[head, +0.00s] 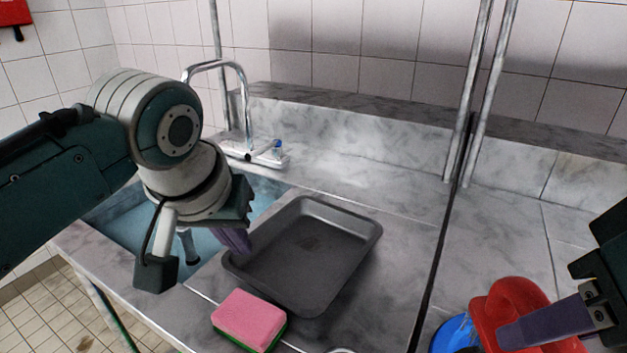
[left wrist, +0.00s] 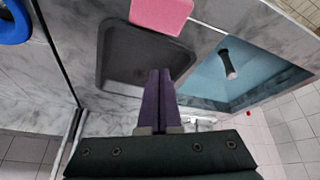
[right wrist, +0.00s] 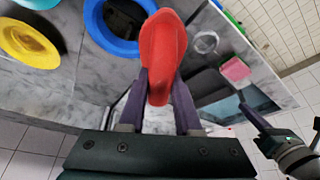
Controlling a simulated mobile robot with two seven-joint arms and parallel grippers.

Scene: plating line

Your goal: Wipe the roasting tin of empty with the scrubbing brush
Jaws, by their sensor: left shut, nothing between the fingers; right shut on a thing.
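The dark grey roasting tin (head: 300,258) lies on the marble-look counter beside the sink, with a faint brownish patch on its floor. It also shows in the left wrist view (left wrist: 130,58). My left gripper (head: 238,242) is shut and empty, its purple fingers over the tin's sink-side edge; in the left wrist view the fingers (left wrist: 159,75) point at the tin. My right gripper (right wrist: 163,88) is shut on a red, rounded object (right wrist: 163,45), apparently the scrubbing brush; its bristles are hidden. It is right of the tin in the head view, above a blue dish.
A pink and green sponge (head: 250,318) lies close to the tin's near edge. The sink (head: 125,222) is at left, with a tap (head: 240,110) behind. A blue dish (right wrist: 92,22) and yellow dish (right wrist: 28,42) stand at right. Upright posts (head: 478,90) rise behind.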

